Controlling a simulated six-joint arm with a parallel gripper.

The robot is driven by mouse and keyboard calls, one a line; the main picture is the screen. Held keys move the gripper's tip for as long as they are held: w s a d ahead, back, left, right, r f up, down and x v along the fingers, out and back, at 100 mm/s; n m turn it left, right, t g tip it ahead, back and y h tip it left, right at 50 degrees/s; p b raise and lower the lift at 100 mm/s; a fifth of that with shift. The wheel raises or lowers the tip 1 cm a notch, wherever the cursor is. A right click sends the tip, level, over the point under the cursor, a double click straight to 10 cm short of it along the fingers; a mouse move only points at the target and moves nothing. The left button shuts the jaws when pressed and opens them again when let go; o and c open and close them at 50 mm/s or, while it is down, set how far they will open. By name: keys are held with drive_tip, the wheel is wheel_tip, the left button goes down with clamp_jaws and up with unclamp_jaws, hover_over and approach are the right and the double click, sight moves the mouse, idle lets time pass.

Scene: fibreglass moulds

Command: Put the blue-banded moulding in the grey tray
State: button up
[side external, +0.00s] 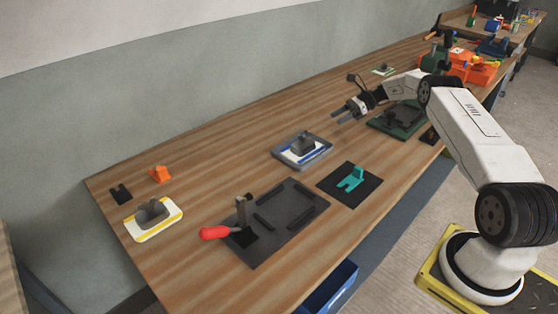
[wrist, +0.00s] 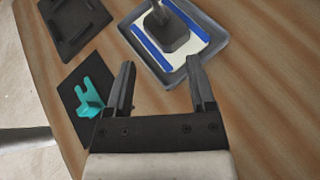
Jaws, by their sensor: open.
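The blue-banded moulding (side external: 294,154) is a white plate with blue bands and a dark grey raised block. It lies inside the grey tray (side external: 318,160), near the middle of the bench, with the tray's rim around it. In the wrist view the moulding (wrist: 175,40) and the tray rim (wrist: 219,47) show at the top, cut off by the frame edge. My gripper (side external: 338,115) is open and empty, above the bench, behind and right of the tray in the side view. In the wrist view my gripper (wrist: 160,64) has its fingers apart, with nothing between them.
A teal bracket (side external: 352,179) sits on a black mat just right of the tray. A black fixture plate (side external: 290,215) with a red-handled clamp (side external: 215,232) is in front. A yellow-banded moulding (side external: 153,218) and an orange part (side external: 160,173) are at left. A green fixture (side external: 398,120) stands behind.

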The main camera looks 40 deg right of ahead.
drive_tip(key=shift+a, duration=0.1)
idle(0.3)
drive_tip(key=s+a+r+n+g+h, duration=0.25)
drive_tip(key=a+n, duration=0.25)
drive_tip(key=a, duration=0.4)
drive_tip(key=s+a+r+n+g+h, duration=0.1)
drive_tip(key=a+n+g+h, duration=0.3)
drive_tip(key=a, duration=0.6)
drive_tip(key=s+a+r+n+t+h, duration=0.1)
drive_tip(key=s+a+n+h, duration=0.1)
drive_tip(key=s+a+n, duration=0.4)
drive_tip(key=s+a+r+n+t+h, duration=0.1)
drive_tip(key=s+a+n+h, duration=0.1)
drive_tip(key=s+a+n, duration=0.4)
drive_tip(key=s+n, duration=0.4)
drive_tip(key=s, duration=0.4)
drive_tip(key=shift+a+r+n+t, duration=0.15)
drive_tip(key=shift+a+n+t, duration=0.05)
drive_tip(key=shift+n+t, duration=0.2)
drive_tip(key=shift+h, duration=0.25)
